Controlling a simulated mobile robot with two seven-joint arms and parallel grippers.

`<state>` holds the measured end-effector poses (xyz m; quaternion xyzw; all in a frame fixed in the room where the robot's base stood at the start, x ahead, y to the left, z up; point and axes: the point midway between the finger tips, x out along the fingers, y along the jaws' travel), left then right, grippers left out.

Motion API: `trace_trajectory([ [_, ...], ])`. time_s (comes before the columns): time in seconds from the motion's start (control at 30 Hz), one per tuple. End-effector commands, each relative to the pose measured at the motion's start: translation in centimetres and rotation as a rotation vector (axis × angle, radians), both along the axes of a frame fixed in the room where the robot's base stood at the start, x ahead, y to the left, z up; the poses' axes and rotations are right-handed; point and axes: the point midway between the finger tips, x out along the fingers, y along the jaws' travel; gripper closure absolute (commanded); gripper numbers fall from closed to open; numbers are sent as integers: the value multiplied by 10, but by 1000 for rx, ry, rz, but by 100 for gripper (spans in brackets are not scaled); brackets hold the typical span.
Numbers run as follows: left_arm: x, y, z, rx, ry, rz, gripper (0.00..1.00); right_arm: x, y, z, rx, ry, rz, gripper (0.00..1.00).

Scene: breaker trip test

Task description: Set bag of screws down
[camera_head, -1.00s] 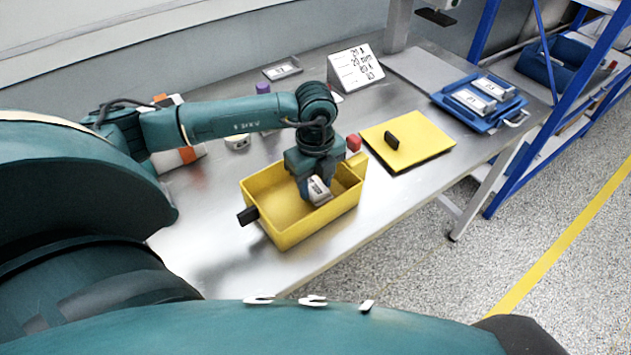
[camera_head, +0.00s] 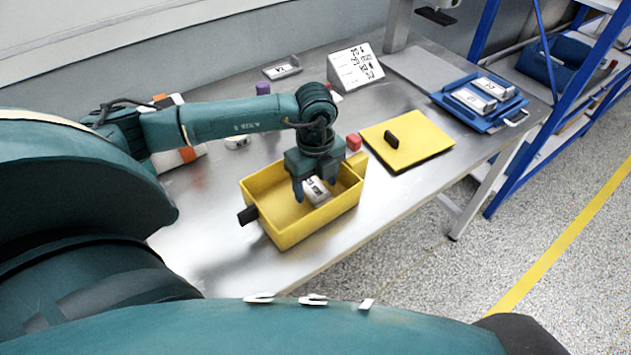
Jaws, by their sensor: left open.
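The bag of screws (camera_head: 317,191), a small whitish packet with a dark label, is inside the yellow bin (camera_head: 293,234), near the bin's right half. My left gripper (camera_head: 314,196) is just above the bag inside the bin, with its fingers spread apart on either side of it. The left gripper is open. The fingers and wrist hide part of the bag, and I cannot tell whether a finger still touches it. My right gripper does not show.
The bin stands near the metal table's (camera_head: 225,253) front edge. A yellow board with a black handle (camera_head: 407,140) lies right of it. A blue tray (camera_head: 480,99) with white packs sits at the far right.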

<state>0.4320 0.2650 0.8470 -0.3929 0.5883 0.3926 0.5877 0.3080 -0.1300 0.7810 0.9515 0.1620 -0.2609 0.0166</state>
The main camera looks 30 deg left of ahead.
Motion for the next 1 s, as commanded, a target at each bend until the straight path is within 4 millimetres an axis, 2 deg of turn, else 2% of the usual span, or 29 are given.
trace_trajectory([
  [0.17, 1, 0, 30, 0, -5, 1, 37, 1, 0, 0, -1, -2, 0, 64],
  [0.4, 1, 0, 82, 0, -5, 0, 37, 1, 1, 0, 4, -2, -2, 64],
  [0.53, 1, 0, 104, -1, -5, 0, 37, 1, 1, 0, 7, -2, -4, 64],
  [0.7, 0, 0, 118, 0, -2, -1, 37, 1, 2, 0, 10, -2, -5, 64],
  [1.0, 0, 0, 120, 0, -1, 0, 37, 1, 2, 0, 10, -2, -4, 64],
])
